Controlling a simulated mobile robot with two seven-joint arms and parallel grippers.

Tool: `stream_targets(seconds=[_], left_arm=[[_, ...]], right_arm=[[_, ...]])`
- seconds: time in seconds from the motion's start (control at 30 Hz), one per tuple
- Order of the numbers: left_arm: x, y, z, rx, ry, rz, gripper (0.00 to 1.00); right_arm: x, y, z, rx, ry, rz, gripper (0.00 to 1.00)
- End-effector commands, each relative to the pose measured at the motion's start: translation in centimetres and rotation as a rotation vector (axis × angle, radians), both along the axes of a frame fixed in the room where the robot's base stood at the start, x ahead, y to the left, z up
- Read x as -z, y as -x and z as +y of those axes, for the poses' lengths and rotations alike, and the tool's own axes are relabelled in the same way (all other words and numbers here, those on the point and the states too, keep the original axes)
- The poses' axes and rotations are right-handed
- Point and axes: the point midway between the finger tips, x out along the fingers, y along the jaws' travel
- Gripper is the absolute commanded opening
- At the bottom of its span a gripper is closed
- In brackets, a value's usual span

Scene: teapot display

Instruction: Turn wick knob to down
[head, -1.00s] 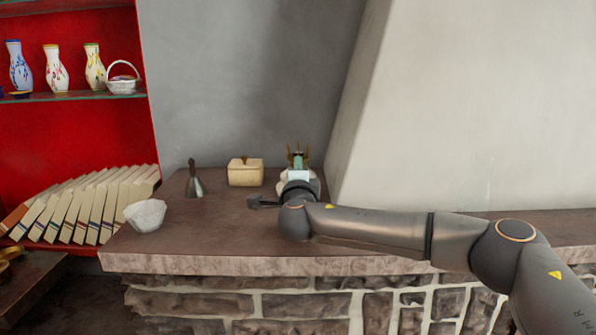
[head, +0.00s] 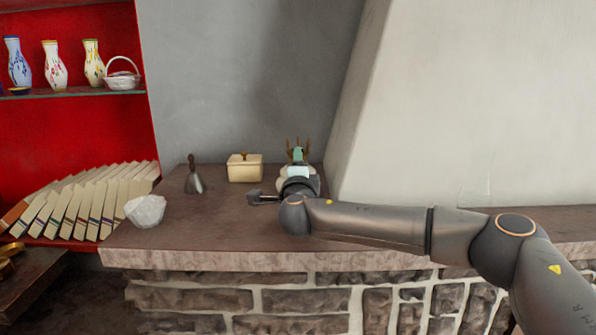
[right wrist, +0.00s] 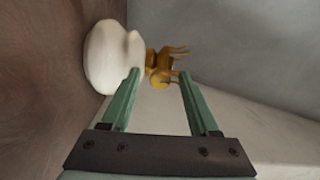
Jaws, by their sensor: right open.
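An oil lamp with a white rounded body (right wrist: 112,57) and a brass top (right wrist: 178,50) lies sideways in the right wrist picture. A round brass piece (right wrist: 162,84), which looks like the wick knob, shows between the fingertips. Its turn position cannot be read. My right gripper (right wrist: 159,74) is open, with its green fingers on either side of the brass piece; contact cannot be told. In the head view, the right gripper (head: 298,156) hides most of the lamp; brass prongs (head: 290,149) show behind it. My left gripper is not in view.
A lidded cream box (head: 245,169), a hand bell (head: 194,180) and a white bowl (head: 145,211) stand left on the stone ledge (head: 215,235). A sloping white wall (head: 460,100) rises to the right. Shelves with vases and books are at the far left.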

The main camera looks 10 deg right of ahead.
Motion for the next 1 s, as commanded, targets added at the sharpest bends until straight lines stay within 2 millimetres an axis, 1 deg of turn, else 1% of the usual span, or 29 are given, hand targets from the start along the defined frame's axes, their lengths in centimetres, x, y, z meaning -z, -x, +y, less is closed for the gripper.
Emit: stream_targets(seconds=[0.17,0.27,0.6,0.8,0.9,1.0], left_arm=[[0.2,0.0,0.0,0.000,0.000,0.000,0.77],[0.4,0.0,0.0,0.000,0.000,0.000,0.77],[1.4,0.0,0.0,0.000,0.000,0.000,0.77],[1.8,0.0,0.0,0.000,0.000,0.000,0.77],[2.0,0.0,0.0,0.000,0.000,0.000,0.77],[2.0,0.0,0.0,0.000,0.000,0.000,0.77]], right_arm=[[0.0,1.1,0.3,-0.002,-0.001,-0.001,0.61],[0.1,2.4,0.5,-0.002,0.000,0.000,0.61],[0.1,8.0,1.6,-0.003,0.000,-0.001,0.61],[0.1,10.8,2.2,-0.002,0.000,-0.001,0.61],[0.0,11.6,2.4,-0.001,0.000,-0.001,0.61],[0.0,12.1,2.4,0.001,0.000,-0.001,0.61]])
